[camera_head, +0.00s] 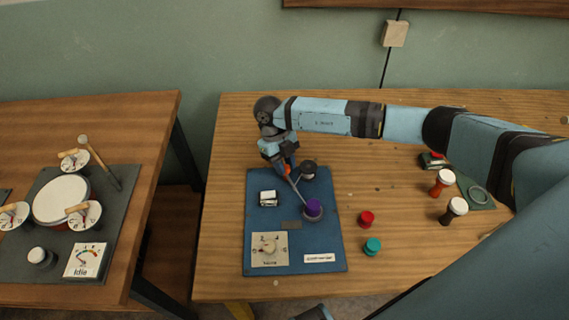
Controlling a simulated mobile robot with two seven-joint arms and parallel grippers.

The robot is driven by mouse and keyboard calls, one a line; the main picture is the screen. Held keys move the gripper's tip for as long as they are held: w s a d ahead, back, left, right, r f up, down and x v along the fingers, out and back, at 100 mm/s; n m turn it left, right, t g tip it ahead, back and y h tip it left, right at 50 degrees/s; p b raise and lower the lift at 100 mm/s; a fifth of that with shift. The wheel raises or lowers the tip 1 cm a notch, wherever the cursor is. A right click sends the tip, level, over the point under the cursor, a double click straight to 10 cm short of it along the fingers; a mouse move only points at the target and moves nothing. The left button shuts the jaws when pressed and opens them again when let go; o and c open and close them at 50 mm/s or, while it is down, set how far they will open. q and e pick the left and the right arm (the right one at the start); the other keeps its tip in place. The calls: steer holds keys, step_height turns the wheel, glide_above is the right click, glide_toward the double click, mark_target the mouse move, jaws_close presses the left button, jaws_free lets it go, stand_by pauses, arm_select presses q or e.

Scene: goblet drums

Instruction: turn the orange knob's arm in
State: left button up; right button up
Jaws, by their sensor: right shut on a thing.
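The orange knob (287,171) is at the top edge of the blue panel (262,222), partly hidden by my right gripper. My right gripper (284,164) reaches down over it and is shut on it. A thin grey arm (296,189) slants from the knob down and right. Its far end is at the purple-topped drum (313,208); I cannot tell whether they touch. My left gripper is not in view.
The panel also carries a dark round piece (308,170), a white block (268,198) and a dial card (269,249). Red (366,219) and teal (372,246) drums stand right of it. Two goblet drums (442,182) (454,209) stand farther right. Another table (130,128) is at left.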

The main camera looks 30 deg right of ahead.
steer(key=o, duration=0.9)
steer(key=shift+r, duration=0.15)
steer(key=b+v, duration=0.1)
steer(key=v, duration=1.2)
steer(key=shift+r, duration=0.35)
